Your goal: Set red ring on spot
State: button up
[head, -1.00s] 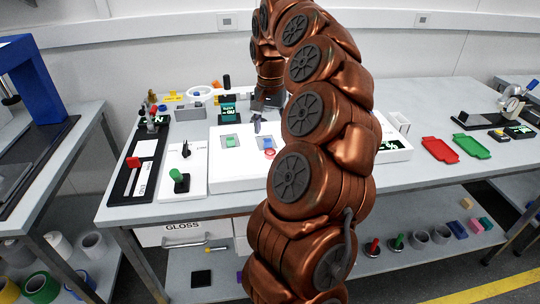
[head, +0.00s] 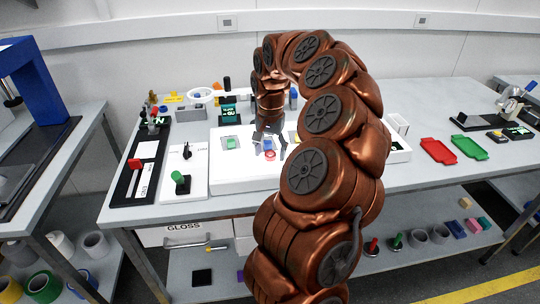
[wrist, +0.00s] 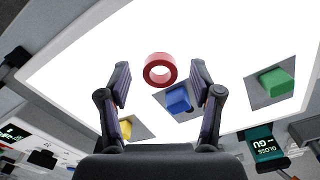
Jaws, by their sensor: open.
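The red ring (wrist: 160,57) lies on the bright white light panel (wrist: 90,60). In the wrist view it shows between the fingertips of my open gripper (wrist: 160,75), with a gap on both sides; I cannot tell the height of the tips above it. In the head view the ring (head: 270,159) is just below my gripper (head: 269,149), in front of a blue block. The blue block (wrist: 178,99), a green block (wrist: 276,82) and a yellow block (wrist: 125,129) each sit on a grey square. Which place is the spot I cannot tell.
A white board with a green-topped peg (head: 180,177) and a black tray with a red-topped handle (head: 134,163) are left of the panel.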

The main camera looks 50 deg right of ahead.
jog(key=shift+c, duration=0.3)
jog(key=c, duration=0.9)
jog(key=shift+r, duration=0.15)
